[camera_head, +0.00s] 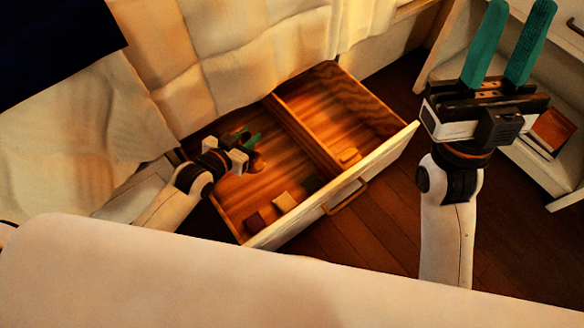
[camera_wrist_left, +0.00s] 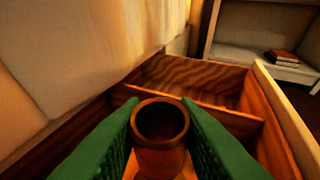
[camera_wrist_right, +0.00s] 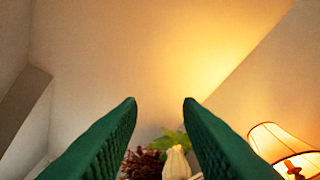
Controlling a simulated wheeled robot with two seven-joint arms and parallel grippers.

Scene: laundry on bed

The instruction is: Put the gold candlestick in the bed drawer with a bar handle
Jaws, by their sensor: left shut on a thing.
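The bed drawer (camera_head: 405,140) is pulled out, with a bar handle (camera_head: 345,197) on its white front. A divider splits it into two compartments. My left gripper (camera_head: 245,138) is over the near-left compartment, low in the drawer. In the left wrist view its green fingers (camera_wrist_left: 160,125) are shut on the gold candlestick (camera_wrist_left: 160,146), gripped near its round, hollow top. The candlestick's lower part is hidden there, and whether it touches the drawer floor I cannot tell. My right gripper (camera_head: 512,42) is open and empty, raised at the right, fingers pointing up.
Several small blocks (camera_head: 284,201) lie along the drawer's front side. The bed with its hanging cover (camera_head: 240,75) borders the drawer behind. A white shelf unit (camera_head: 535,165) with books (camera_head: 552,132) stands at right. The far compartment is mostly clear.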

